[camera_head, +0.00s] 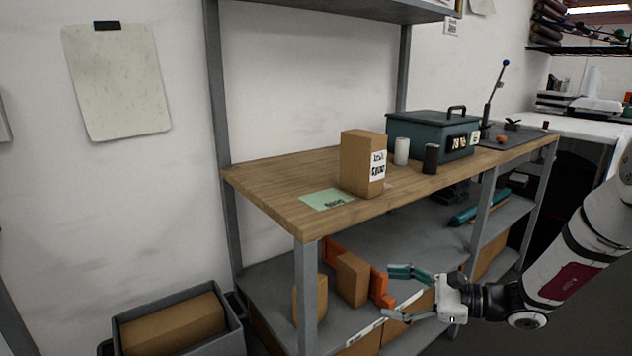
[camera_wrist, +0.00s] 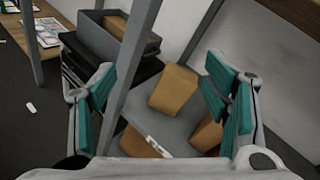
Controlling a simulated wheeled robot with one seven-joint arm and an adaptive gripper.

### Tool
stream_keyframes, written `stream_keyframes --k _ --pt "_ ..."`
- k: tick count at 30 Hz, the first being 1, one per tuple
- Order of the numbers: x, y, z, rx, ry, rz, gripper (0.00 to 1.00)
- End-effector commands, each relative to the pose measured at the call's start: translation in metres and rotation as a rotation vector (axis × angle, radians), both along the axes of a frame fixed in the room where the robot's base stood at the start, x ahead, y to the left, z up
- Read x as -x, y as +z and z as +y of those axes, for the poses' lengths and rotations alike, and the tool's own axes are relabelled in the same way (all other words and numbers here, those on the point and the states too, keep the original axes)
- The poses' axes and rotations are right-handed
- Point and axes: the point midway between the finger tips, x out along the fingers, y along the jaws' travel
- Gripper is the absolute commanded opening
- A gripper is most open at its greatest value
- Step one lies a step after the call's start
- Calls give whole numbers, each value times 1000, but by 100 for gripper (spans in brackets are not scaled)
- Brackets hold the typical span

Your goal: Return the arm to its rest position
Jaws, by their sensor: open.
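My gripper (camera_head: 405,293) is at the end of my arm on the right of the head view, low in front of the workbench's lower shelf. Its teal-padded fingers are spread apart with nothing between them. In the wrist view my gripper (camera_wrist: 165,105) also shows open, its fingers at either side of the picture. Beyond them lie cardboard boxes on the lower shelf, among them one box (camera_wrist: 174,88) near the middle. The same shelf holds a cardboard box (camera_head: 352,279) beside an orange bin (camera_head: 379,288) in the head view. I cannot tell whether a finger touches the bin.
The wooden workbench (camera_head: 270,184) carries a labelled cardboard box (camera_head: 359,165), white and black cylinders, and a teal case (camera_head: 416,134). A grey post (camera_head: 307,295) stands left of my gripper. A grey crate (camera_head: 228,343) with a box inside sits on the lower left.

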Motion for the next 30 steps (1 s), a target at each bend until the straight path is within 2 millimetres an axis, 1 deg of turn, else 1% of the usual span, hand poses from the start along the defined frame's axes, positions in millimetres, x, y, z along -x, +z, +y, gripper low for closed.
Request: stream_keyframes --k 1,5,6,10,14,18,22,26,30 --pt "14 17 14 56 72 -32 70" --pt "54 46 39 187 244 -95 70" --pt "67 54 46 227 297 -114 70" --pt "111 76 62 360 456 -175 70" --pt "156 93 70 497 605 -236 70" --pt "204 107 71 646 752 -299 70" --pt "246 117 65 789 875 -359 70" --pt "284 123 53 933 985 -416 70" --pt "321 127 33 1091 1085 -479 70"
